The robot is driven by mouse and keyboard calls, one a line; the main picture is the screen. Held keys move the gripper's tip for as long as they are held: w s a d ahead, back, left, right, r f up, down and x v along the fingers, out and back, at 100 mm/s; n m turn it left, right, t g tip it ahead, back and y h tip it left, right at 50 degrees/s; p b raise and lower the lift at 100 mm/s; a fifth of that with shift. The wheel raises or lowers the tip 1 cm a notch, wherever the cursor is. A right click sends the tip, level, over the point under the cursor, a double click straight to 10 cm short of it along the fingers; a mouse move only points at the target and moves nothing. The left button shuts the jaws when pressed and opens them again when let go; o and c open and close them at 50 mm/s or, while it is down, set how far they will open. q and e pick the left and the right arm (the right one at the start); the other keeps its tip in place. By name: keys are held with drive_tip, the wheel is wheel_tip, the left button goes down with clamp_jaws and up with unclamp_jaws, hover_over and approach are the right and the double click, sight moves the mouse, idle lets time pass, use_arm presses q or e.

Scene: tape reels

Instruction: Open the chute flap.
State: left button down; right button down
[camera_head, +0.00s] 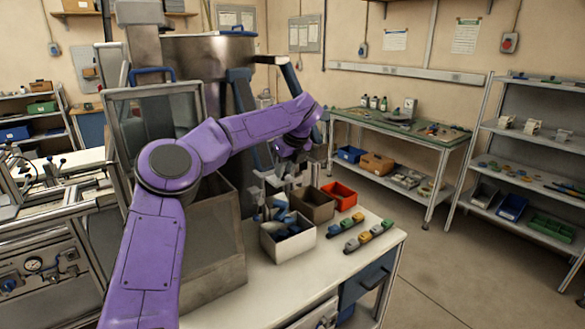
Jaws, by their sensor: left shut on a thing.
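A framed clear panel (131,118), which looks like the chute flap, stands upright at the left above a tall metal box (222,232). A blue handle (152,72) is on its top edge. My purple arm crosses in front and hides part of the panel and box, so I cannot tell how far the flap is open. My left gripper (277,190) points down over a white bin (293,247), right of the panel and apart from it. It is shut on a blue-grey part (278,209), whose outline blends with the blue parts in the bin. My right gripper is not in view.
A brown bin (312,206) and a red bin (339,196) stand behind the white bin. Several small coloured blocks (368,235) lie in rows to the right. The white bench top (345,262) is clear at its front. A machine frame (45,215) fills the left.

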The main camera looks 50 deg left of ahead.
use_arm(q)
drive_tip(key=c, duration=0.9)
unclamp_jaws()
drive_tip(key=shift+a, duration=0.15)
drive_tip(key=shift+d+r, duration=0.2)
drive_tip(key=shift+r, duration=0.05)
drive_tip(key=b+v, duration=0.1)
drive_tip(key=v, duration=0.8)
drive_tip(key=shift+r, duration=0.4)
drive_tip(key=shift+s+d, duration=0.1)
drive_tip(key=shift+d, duration=0.1)
